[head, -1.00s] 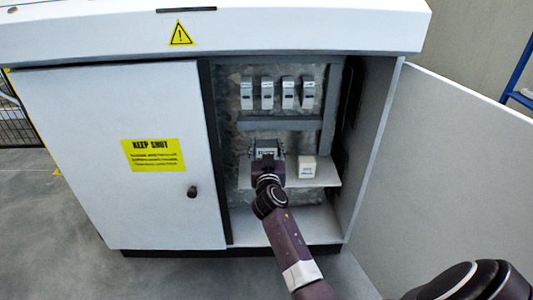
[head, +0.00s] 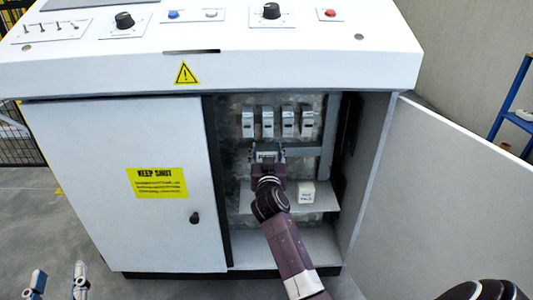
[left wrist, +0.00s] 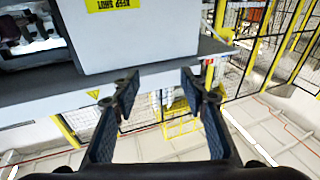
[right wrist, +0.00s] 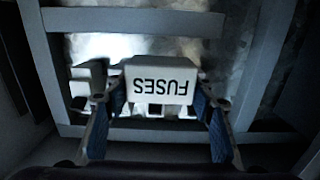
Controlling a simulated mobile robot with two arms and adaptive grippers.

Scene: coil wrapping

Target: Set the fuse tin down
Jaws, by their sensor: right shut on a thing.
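The fuse tin (right wrist: 161,80) is a white box marked FUSES, its lettering upside down in the right wrist view. My right gripper (right wrist: 160,108) is shut on its sides. In the head view my right gripper (head: 267,156) is inside the open cabinet, above the shelf (head: 322,204) and just below the fuse holders; its own fingers and wrist largely hide the tin there. My left gripper (head: 57,284) is open and empty at the lower left, outside the cabinet. Its spread fingers also show in the left wrist view (left wrist: 160,92).
A small white box (head: 306,193) stands on the shelf right of my right gripper. Several fuse holders (head: 268,121) hang on the back wall above a grey rail. The KEEP SHUT door (head: 115,180) is closed; the right door (head: 450,190) stands open. The shelf's right front is bare.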

